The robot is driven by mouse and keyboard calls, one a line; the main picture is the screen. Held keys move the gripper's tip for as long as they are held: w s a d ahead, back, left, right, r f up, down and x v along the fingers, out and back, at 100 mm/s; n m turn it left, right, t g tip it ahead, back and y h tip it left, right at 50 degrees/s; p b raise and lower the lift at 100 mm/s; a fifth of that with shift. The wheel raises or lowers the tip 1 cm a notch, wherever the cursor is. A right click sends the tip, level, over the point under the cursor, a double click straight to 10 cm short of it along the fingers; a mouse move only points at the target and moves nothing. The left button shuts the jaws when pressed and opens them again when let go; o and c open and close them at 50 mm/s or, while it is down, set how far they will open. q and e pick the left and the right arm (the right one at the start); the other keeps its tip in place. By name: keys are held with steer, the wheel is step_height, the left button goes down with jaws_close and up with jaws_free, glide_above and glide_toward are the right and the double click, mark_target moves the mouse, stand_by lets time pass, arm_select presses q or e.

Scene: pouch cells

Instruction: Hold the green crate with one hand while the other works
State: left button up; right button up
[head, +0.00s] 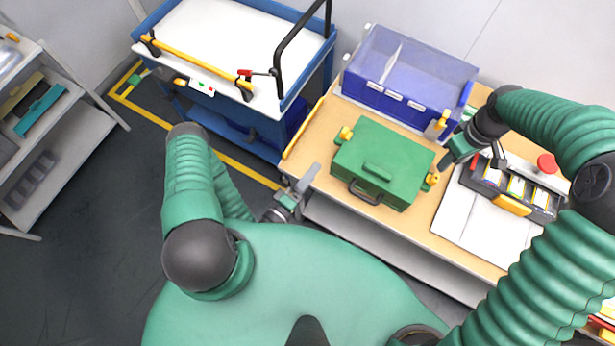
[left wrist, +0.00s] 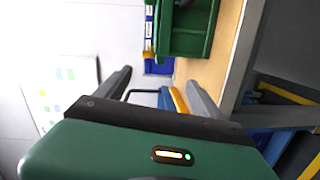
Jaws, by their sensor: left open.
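The green crate (head: 372,137) sits closed on the wooden table, with a dark front handle and yellow fittings at its sides. Its green side also shows at the top of the left wrist view (left wrist: 187,32). My left gripper (head: 300,183) is open and empty at the table's left front edge, apart from the crate and to its left. In the left wrist view its two fingers (left wrist: 158,84) are spread wide. My right gripper (head: 446,157) is at the crate's right side, close to a yellow fitting (head: 433,178). Its fingertips are too small and partly hidden to read.
A clear-and-blue bin (head: 400,83) stands behind the crate. A dark holder with pouch cells (head: 515,188) and a red button (head: 546,164) are at the right, beside a white sheet (head: 470,222). A blue cart (head: 235,45) stands left of the wooden table (head: 310,148).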

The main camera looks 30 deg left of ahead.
mark_target(335, 140)
arm_select(q)
steer(key=w+n, duration=0.1)
steer(key=w, duration=0.3)
steer(key=w+d+n+y, duration=0.1)
steer(key=w, duration=0.4)
steer(key=w+n+t+y, duration=0.1)
steer(key=w, duration=0.4)
steer(key=shift+w+d+r, duration=0.25)
steer(key=shift+d+r, duration=0.05)
steer(key=shift+d, duration=0.05)
steer(key=shift+c, duration=0.5)
steer(key=shift+s, duration=0.1)
jaws_close()
